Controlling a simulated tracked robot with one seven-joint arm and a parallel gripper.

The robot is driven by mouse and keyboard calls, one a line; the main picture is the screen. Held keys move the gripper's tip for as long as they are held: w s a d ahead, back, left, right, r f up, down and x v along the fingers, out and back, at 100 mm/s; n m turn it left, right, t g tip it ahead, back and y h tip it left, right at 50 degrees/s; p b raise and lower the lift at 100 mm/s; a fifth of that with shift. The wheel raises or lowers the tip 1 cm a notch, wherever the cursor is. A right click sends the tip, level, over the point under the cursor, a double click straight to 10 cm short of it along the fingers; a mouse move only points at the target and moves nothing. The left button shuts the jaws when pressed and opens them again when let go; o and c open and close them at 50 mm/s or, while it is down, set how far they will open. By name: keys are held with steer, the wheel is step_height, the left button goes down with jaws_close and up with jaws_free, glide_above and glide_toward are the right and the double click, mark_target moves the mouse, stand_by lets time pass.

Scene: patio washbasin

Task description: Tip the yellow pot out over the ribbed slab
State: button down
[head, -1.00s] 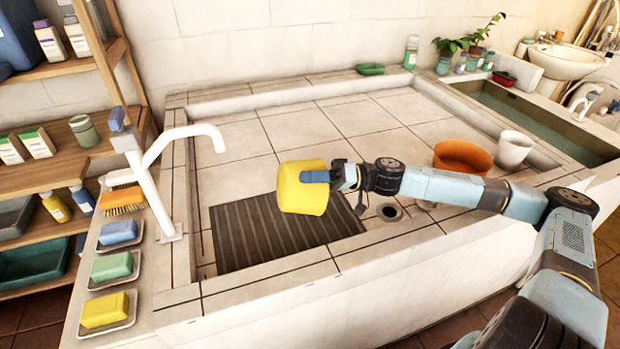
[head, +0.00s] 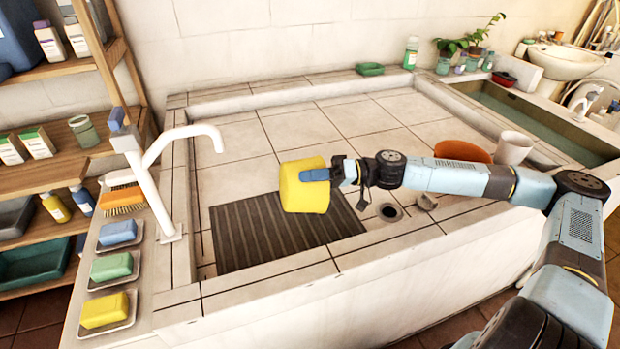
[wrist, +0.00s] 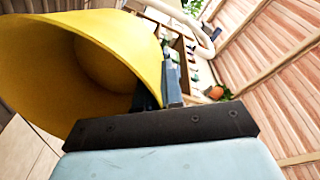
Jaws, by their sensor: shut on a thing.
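The yellow pot (head: 302,187) is held in the air over the dark ribbed slab (head: 250,236) in the head view. It is tilted, close to lying on its side. My gripper (head: 318,175) is shut on the pot's wall from the right. In the wrist view the yellow pot (wrist: 60,60) fills the upper left, and I see into its hollow inside, which looks empty. My gripper (wrist: 165,85) shows beside its wall there. The slab's back right part is hidden behind the pot.
A white tap (head: 150,175) rises at the basin's left edge. An orange pot (head: 462,151) and a white pot (head: 513,148) stand to the right behind my arm. A drain hole (head: 390,212) lies right of the slab. The tiled floor behind is clear.

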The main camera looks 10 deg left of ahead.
steer(key=shift+r+t+h, duration=0.45)
steer(key=shift+r+h, duration=0.15)
steer(key=shift+h, duration=0.6)
steer(key=shift+r+t+h, duration=0.45)
steer(key=shift+r+h, duration=0.1)
steer(key=shift+h, duration=0.65)
steer(key=shift+r+h, duration=0.1)
steer(key=shift+h, duration=0.2)
steer(key=shift+r, duration=0.1)
steer(key=shift+r+n+t+h, duration=0.15)
steer(key=shift+r+t+h, duration=0.35)
steer(key=shift+h, duration=0.45)
steer(key=shift+r+n+t+h, duration=0.15)
steer(key=shift+r+t+h, duration=0.3)
steer(key=shift+h, duration=0.5)
steer(key=shift+r+t+h, duration=0.25)
steer(key=shift+t+h, duration=0.1)
steer(key=shift+h, duration=0.3)
steer(key=shift+r+t+h, duration=0.25)
steer(key=shift+t+h, duration=0.05)
steer(key=shift+h, duration=0.35)
steer(key=shift+s+a+r+t+h, duration=0.1)
steer(key=shift+r+t+h, duration=0.25)
steer(key=shift+h, duration=0.4)
steer(key=shift+r+t+h, duration=0.35)
steer(key=shift+h, duration=0.4)
steer(key=shift+r+t+h, duration=0.4)
steer(key=shift+h, duration=0.4)
steer(key=shift+r+t+h, duration=0.4)
steer(key=shift+h, duration=0.4)
